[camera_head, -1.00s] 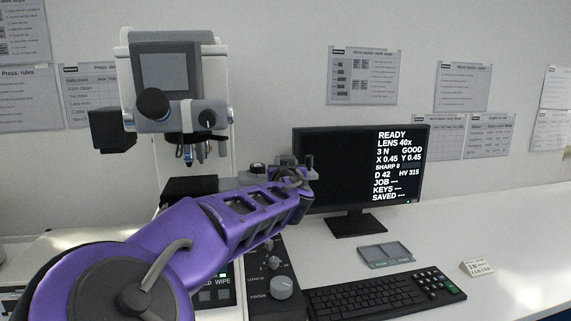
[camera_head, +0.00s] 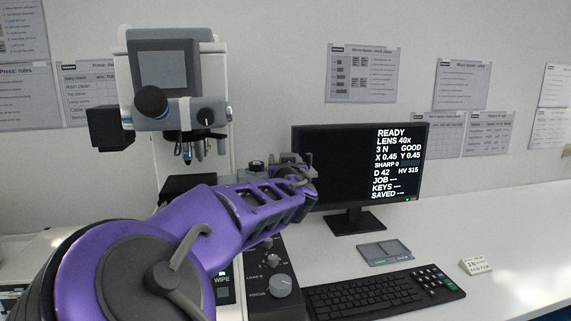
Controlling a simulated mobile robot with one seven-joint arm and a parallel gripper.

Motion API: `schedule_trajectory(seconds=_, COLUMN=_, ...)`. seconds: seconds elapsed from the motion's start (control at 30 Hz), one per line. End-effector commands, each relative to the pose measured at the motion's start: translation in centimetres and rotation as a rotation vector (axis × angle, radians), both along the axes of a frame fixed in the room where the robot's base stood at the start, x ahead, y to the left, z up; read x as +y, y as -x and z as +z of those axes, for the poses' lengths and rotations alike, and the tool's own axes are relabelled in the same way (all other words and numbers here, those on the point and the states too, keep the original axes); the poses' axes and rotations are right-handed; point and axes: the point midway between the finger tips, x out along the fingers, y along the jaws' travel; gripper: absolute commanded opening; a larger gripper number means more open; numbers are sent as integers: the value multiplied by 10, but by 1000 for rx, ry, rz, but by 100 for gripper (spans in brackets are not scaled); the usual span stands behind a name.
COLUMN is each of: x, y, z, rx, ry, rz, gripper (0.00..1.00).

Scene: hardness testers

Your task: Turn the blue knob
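I cannot make out a blue knob in this view. My gripper (camera_head: 298,172) is at the end of my purple arm, in front of the monitor's lower left corner and to the right of the tester's stage area. It is small and turned away, so whether it is open or shut cannot be told. The hardness tester (camera_head: 165,65) stands at the left with dark knobs on its head. A control panel (camera_head: 268,296) holds a light grey focus knob (camera_head: 280,285) and smaller grey knobs above it. My arm covers part of the panel and the tester's base.
The monitor (camera_head: 365,165) shows READY, LENS 40x and SHARP 0. The bench is clear at the right.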

Motion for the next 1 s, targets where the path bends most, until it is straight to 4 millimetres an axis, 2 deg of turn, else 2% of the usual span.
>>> schedule_trajectory(seconds=0.13, x=0, y=10, z=1, rx=0, ry=-2, rz=1, gripper=63)
schedule_trajectory(seconds=0.27, x=-1, y=28, z=0, rx=1, ry=-4, rz=2, gripper=63)
schedule_trajectory(seconds=0.8, x=-7, y=130, z=6, rx=4, ry=1, rz=2, gripper=63)
schedule_trajectory(seconds=1.0, x=-10, y=160, z=4, rx=2, ry=1, rz=1, gripper=63)
